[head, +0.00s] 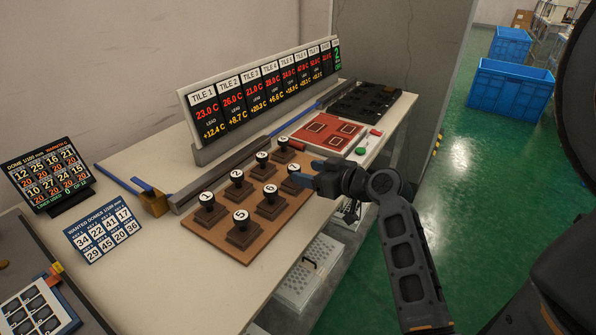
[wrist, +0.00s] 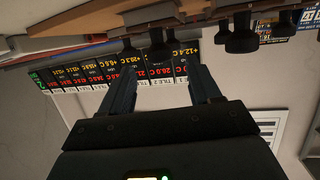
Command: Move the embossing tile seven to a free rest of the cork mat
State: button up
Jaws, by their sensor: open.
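Several embossing tiles, dark square blocks with black knobs and white number tops, stand on a brown cork-like mat (head: 222,240). The tile beside my gripper appears to be tile seven (head: 293,178); its number is small and hard to read. My gripper hides part of the mat's right end.
The tile display (head: 265,92) stands behind the mat. A red panel (head: 328,133), a green button (head: 360,151) and a black slotted block (head: 365,102) lie to the right. A number board (head: 103,234) and a dark scoreboard (head: 48,178) stand left. The table's front strip is clear.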

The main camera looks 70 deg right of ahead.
jog(key=v, duration=0.6)
jog(key=shift+g+y, duration=0.3)
jog(key=shift+g, duration=0.2)
jog(key=a+f, duration=0.1)
jog(key=a, duration=0.1)
jog(key=a+f, duration=0.2)
jog(key=a, duration=0.1)
jog(key=w+a+f, duration=0.1)
jog(key=a+f, duration=0.1)
jog(key=a, duration=0.1)
jog(key=shift+a, duration=0.15)
jog(key=s+a+f, duration=0.2)
jog(key=a, duration=0.8)
jog(key=s+a+r+n+t+y, duration=0.1)
jog(key=s+a+r+y, duration=0.1)
jog(key=a, duration=0.3)
jog(key=s+a+r+n+y, duration=0.1)
jog(key=s+a+r+n, duration=0.1)
jog(key=s+a, duration=0.3)
jog(key=s+a+r+n+t+y, duration=0.1)
jog(key=s+a+r+n+y, duration=0.1)
jog(key=s+a+r, duration=0.2)
jog(key=shift+a+t+y, duration=0.3)
jog(key=shift+a, duration=0.9)
